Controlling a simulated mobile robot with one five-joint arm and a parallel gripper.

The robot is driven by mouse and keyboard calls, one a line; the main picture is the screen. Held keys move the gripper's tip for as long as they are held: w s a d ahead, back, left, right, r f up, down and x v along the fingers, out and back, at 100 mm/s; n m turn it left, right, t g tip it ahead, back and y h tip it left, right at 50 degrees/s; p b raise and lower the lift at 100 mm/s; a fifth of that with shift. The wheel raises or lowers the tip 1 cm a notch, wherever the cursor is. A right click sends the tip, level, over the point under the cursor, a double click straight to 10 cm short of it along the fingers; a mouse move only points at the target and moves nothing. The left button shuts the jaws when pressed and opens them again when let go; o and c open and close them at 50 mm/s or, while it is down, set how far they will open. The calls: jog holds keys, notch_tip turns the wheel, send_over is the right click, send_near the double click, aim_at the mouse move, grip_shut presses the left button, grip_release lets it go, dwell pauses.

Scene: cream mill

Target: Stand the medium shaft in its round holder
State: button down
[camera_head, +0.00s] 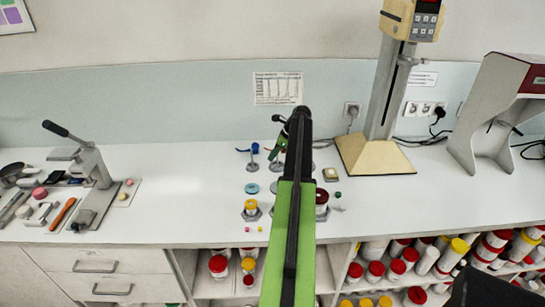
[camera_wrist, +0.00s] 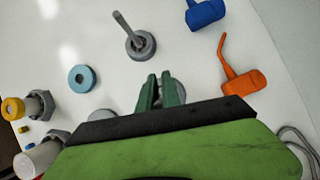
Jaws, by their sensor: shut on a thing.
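My gripper (camera_wrist: 160,92) has two dark green fingers, which also show in the head view (camera_head: 281,147), above the bench. It is shut on the medium shaft, a thin grey piece mostly hidden between the fingers. A grey round base (camera_wrist: 180,92) shows beneath and beside the right finger in the wrist view. Whether the shaft touches it cannot be told. Another grey round holder (camera_wrist: 140,47) has a thin shaft upright in it, beyond the fingers in the wrist view. In the head view it stands left of my gripper (camera_head: 253,164).
A blue piece (camera_wrist: 205,14) and an orange piece (camera_wrist: 240,82) lie near the holders. A mixer stand (camera_head: 375,155) is at the right.

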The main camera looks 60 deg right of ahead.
jog(key=c, duration=1.5)
grip_release()
jog(key=o, duration=0.6)
notch_tip(320, 180, up, 7)
jog(key=p, duration=0.7)
jog(key=shift+w, duration=0.1)
